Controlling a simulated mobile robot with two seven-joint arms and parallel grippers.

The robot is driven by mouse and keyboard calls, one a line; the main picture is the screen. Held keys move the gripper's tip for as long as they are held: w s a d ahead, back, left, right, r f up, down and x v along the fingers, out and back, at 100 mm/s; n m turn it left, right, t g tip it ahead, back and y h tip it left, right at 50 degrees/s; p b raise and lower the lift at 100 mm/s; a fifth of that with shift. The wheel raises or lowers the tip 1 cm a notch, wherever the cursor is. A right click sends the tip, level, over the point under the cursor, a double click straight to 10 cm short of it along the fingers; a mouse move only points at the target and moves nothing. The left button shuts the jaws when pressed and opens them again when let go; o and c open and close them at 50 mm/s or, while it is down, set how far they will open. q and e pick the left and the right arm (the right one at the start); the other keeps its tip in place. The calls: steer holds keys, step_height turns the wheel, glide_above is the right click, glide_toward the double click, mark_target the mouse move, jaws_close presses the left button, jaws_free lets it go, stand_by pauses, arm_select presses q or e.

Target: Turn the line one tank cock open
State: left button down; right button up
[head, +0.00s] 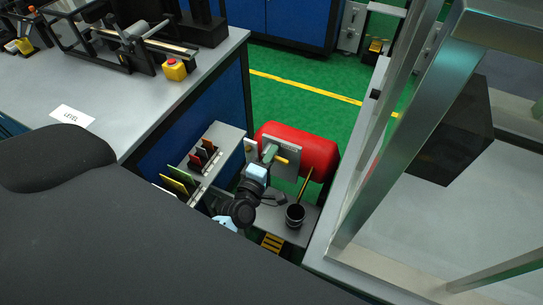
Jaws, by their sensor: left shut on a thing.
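A red tank (312,147) lies on its side low between the bench and the framed machine. A grey plate (290,172) stands in front of it. A grey-green fitting (269,152), seemingly the tank cock, and a short yellow lever (283,161) are at this plate. My left gripper (263,163) reaches up from below, shut on the grey-green fitting beside the yellow lever. The gripper hides part of the fitting, so its turn angle cannot be read. I cannot read any line number. My right gripper is not in view.
A dark cup (295,214) with a yellowish stick stands right of my arm on a grey shelf. A rack (214,152) with coloured cards is close on the left. The bench (110,85) and machine frame (355,200) leave a narrow gap. Green floor lies behind.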

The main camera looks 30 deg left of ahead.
arm_select(q)
steer(key=shift+w+a+r+n, duration=0.1)
steer(key=shift+a+r+n, duration=0.25)
steer(key=shift+n, duration=0.15)
steer(key=c, duration=1.5)
jaws_free()
steer(key=shift+c, duration=0.2)
steer(key=shift+o, duration=0.7)
steer(key=shift+d+f, duration=0.1)
steer(key=shift+f, duration=0.1)
steer(key=shift+s+d+f, duration=0.1)
steer(key=shift+s, duration=0.25)
steer(key=s, duration=0.7)
steer(key=shift+s+d, duration=0.1)
steer(key=shift+d, duration=0.05)
